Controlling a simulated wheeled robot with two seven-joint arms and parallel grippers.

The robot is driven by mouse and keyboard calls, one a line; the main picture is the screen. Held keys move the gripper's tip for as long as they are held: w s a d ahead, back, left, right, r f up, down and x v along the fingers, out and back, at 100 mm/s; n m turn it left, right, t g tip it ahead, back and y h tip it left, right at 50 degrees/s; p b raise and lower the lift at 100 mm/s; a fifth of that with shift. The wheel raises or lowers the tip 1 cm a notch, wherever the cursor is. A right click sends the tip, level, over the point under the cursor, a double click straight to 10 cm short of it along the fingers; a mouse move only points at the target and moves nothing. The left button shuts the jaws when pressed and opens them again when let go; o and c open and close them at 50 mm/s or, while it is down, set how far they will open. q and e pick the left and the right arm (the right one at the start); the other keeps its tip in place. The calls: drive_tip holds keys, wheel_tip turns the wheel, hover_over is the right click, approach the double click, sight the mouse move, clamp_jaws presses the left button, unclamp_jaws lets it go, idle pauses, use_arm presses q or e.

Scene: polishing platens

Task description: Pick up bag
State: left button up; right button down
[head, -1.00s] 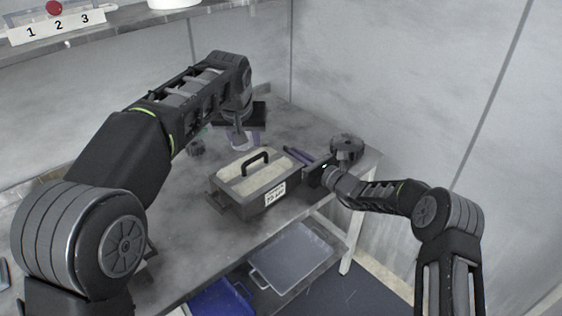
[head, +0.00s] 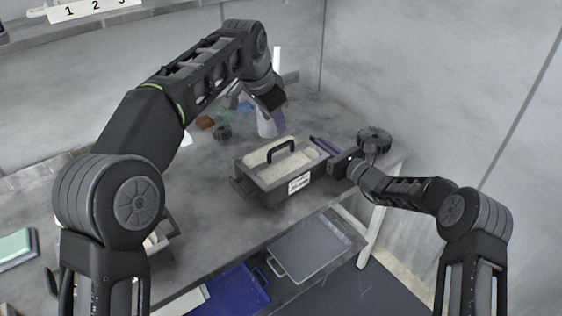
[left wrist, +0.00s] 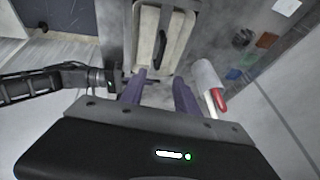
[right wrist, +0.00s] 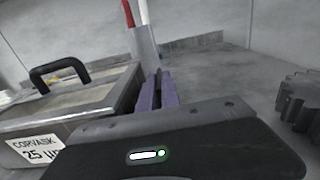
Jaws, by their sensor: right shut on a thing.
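I cannot pick out a bag for certain. A grey case (head: 262,185) with a cream top and black handle (head: 281,151) stands on the table. Its label reads CORVASK in the right wrist view (right wrist: 38,152). My left gripper (head: 268,124) is behind the case, pointing down. Its purple fingers (left wrist: 160,92) are apart with nothing between them.
Brown (head: 205,122), green and blue pieces lie at the back. A dark knobbed disc (head: 374,140) is right of the case. A blue tray (head: 235,288) and grey tray (head: 305,250) are below.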

use_arm(q)
drive_tip(key=shift+f, duration=0.1)
hover_over(283, 144)
drive_tip(key=s+a, duration=0.1)
drive_tip(key=s, duration=0.1)
wheel_tip(283, 144, down, 6)
drive_tip(key=shift+a, duration=0.1)
drive_tip(key=shift+x, duration=2.6)
clamp_jaws()
